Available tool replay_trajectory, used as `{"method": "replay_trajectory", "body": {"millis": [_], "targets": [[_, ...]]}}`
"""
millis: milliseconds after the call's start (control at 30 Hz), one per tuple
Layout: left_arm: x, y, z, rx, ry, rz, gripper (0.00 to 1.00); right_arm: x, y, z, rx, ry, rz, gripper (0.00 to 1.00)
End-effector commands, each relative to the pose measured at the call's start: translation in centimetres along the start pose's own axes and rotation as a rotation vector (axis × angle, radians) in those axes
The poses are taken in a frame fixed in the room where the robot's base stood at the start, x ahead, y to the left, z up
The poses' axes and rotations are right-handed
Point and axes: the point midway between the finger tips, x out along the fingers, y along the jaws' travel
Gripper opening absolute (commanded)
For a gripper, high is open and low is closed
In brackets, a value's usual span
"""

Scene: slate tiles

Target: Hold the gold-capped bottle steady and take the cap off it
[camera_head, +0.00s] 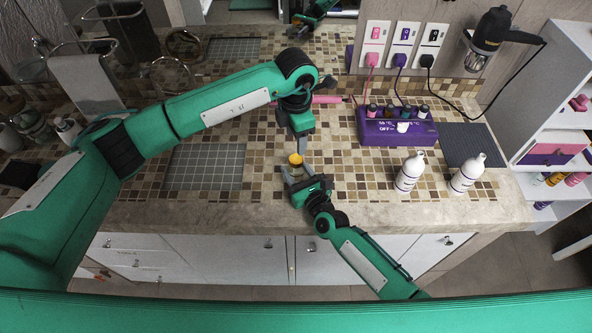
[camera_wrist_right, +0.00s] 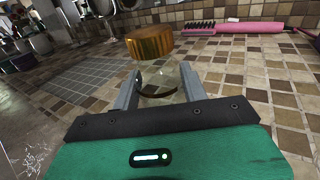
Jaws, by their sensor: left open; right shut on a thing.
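A small clear bottle (camera_wrist_right: 160,74) with a wide gold cap (camera_wrist_right: 149,42) stands on the tiled counter. The cap also shows in the head view (camera_head: 295,159), where the bottle body is mostly hidden. My right gripper (camera_head: 296,170) is shut on the bottle from the front, with its two fingers on either side of the body, below the cap. The cap is on top of the bottle. My left gripper (camera_head: 300,144) points down from above, just over and behind the cap. It is open and its fingers are apart from the cap; it does not show in the right wrist view.
Two white bottles (camera_head: 410,172) (camera_head: 467,174) stand to the right on the counter. A purple box (camera_head: 397,131) with several small bottles is behind them. A pink brush (camera_wrist_right: 232,27) lies behind the gold-capped bottle. A grey grid mat (camera_head: 204,168) lies to the left.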

Motion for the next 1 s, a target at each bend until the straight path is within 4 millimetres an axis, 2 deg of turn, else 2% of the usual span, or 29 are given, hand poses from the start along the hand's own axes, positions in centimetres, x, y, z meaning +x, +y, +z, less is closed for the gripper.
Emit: {"method": "replay_trajectory", "body": {"millis": [133, 267, 1000], "targets": [[0.0, 0.0, 0.0, 0.049, 0.0, 0.0, 0.53, -0.02, -0.01, -0.01, 0.0, 0.0, 0.0, 0.0], [0.0, 0.0, 0.0, 0.184, 0.0, 0.0, 0.53, -0.02, -0.02, -0.01, 0.0, 0.0, 0.0, 0.0], [-0.01, 0.02, -0.01, 1.396, 0.0, 0.0, 0.53, -0.02, -0.02, -0.03, 0.0, 0.0, 0.0, 0.0]]}}
